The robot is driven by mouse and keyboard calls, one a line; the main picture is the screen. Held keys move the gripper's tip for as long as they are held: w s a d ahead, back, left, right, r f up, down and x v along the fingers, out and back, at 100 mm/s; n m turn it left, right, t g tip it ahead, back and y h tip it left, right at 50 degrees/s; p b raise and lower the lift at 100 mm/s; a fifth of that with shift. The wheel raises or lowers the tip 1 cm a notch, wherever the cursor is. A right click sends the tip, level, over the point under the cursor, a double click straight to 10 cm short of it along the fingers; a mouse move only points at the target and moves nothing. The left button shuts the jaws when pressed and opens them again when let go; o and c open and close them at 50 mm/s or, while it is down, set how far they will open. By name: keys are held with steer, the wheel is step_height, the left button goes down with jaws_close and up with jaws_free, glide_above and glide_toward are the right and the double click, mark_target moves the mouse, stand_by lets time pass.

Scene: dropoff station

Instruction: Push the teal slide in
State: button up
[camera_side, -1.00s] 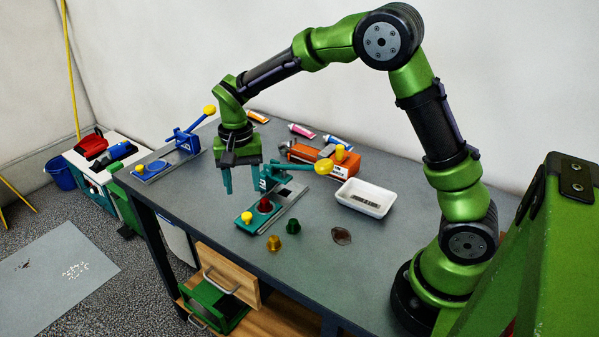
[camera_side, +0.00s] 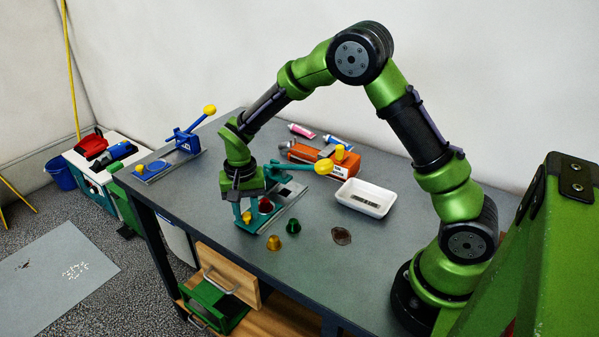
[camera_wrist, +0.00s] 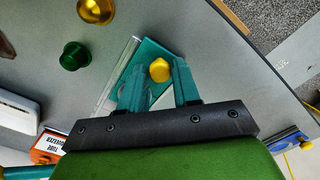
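The teal slide (camera_side: 244,228) lies on a silver base plate (camera_side: 290,201) near the table's front edge, drawn out from the teal lever press (camera_side: 285,184). A yellow knob (camera_side: 247,217) stands on its outer end, and a red piece (camera_side: 265,205) sits further in. My gripper (camera_side: 248,211) is low over the slide, pointing down. In the wrist view my gripper (camera_wrist: 161,82) is open, with the slide (camera_wrist: 148,58) beneath and the yellow knob (camera_wrist: 160,70) showing between and just beyond the fingertips. I cannot tell whether a finger touches the knob. My gripper partly hides the press.
A gold piece (camera_side: 274,243) and a green piece (camera_side: 293,226) stand close right of the slide. The press's yellow lever ball (camera_side: 324,166), a white tray (camera_side: 366,197) and an orange tube squeezer (camera_side: 311,154) are further right and back. A blue press (camera_side: 187,142) stands far left.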

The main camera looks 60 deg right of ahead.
jaws_close()
glide_toward(271, 203)
step_height(271, 203, down, 5)
steer(key=shift+w+d+f, duration=0.1)
steer(key=shift+w+f, duration=0.05)
steer(key=shift+f, duration=0.05)
steer(key=shift+o, duration=1)
jaws_free()
steer(key=shift+d, duration=0.1)
steer(key=shift+o, duration=1.3)
steer(key=shift+a, duration=0.2)
step_height(271, 203, up, 17)
